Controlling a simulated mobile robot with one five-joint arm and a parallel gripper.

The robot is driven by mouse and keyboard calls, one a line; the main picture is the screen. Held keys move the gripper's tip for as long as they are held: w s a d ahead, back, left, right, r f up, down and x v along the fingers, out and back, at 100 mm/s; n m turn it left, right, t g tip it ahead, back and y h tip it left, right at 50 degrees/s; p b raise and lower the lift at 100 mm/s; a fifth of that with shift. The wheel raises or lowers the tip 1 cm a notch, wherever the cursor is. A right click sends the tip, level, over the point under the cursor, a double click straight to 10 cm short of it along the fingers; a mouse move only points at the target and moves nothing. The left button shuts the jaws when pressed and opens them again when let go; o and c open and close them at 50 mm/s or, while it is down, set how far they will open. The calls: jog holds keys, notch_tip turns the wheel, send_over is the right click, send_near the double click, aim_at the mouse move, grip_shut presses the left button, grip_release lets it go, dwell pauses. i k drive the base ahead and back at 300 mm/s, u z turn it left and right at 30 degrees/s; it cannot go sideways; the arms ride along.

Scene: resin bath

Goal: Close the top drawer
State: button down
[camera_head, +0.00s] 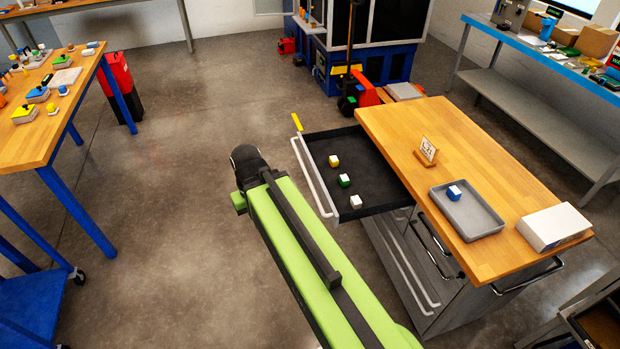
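The top drawer (330,148) of the wood-topped cabinet (440,115) is pulled out to the left. It has a dark lining and a long pale handle bar (312,177) along its front. Inside lie a yellow-and-white block (334,161), a green-and-white block (344,180) and a white block (356,202). My green arm reaches up from the bottom, left of the drawer front, and looks apart from it in the picture. Its far end shows a dark rounded joint. My gripper's fingers do not show; they may be hidden below the arm.
On the cabinet top are a grey tray (442,212) with a blue-and-white block (455,192), a small sign (427,151) and a white box (553,226). A wooden workbench (30,140) stands at left. The floor (180,180) between bench and drawer is clear.

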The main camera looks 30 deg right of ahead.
aim_at(378, 189)
jog(key=u, duration=0.1)
jog(key=i, duration=0.9)
jog(key=u, duration=0.7)
